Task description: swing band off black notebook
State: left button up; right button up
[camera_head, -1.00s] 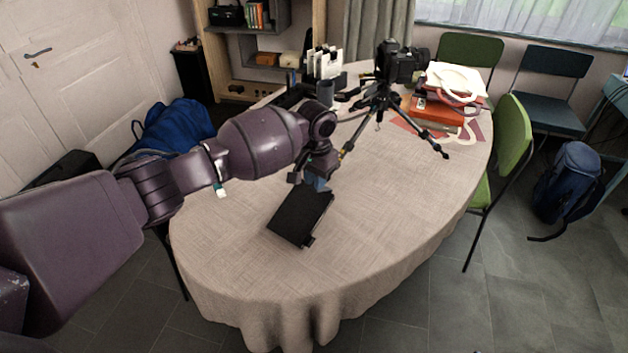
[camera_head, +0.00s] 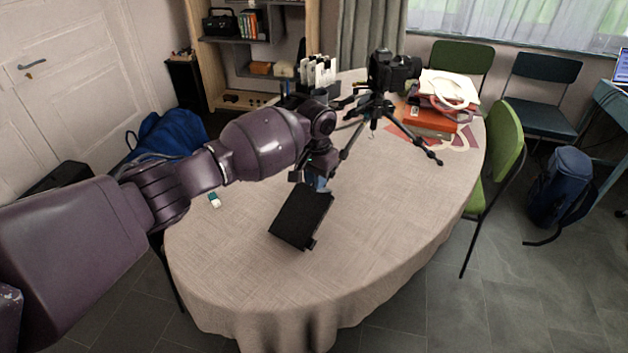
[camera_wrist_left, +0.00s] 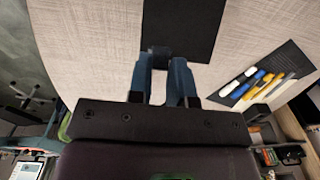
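The black notebook (camera_head: 298,218) is at the near left part of the round table, at a slant. In the left wrist view it is the dark panel (camera_wrist_left: 182,25) beyond my fingertips. The band is black on black and hard to make out; a small dark tab (camera_head: 312,243) sticks out at the near edge. My left gripper (camera_head: 318,182) is at the notebook's far edge. In the left wrist view its blue fingers (camera_wrist_left: 162,62) close around a small dark piece at that edge, seemingly part of the band. My right gripper is not in view.
A camera on a black tripod (camera_head: 376,110) stands behind on the table (camera_head: 375,215). A dark mat with pens (camera_wrist_left: 260,82) shows in the left wrist view. The cloth right of the notebook is clear.

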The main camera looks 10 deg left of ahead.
pick_arm(q)
jog(key=shift+w+d+r, duration=0.15)
jog(key=shift+w+r, duration=0.1)
jog(key=shift+w, duration=0.15)
jog(key=shift+w+d+r, duration=0.25)
jog(key=shift+w+r, duration=0.1)
jog(key=shift+w, duration=0.05)
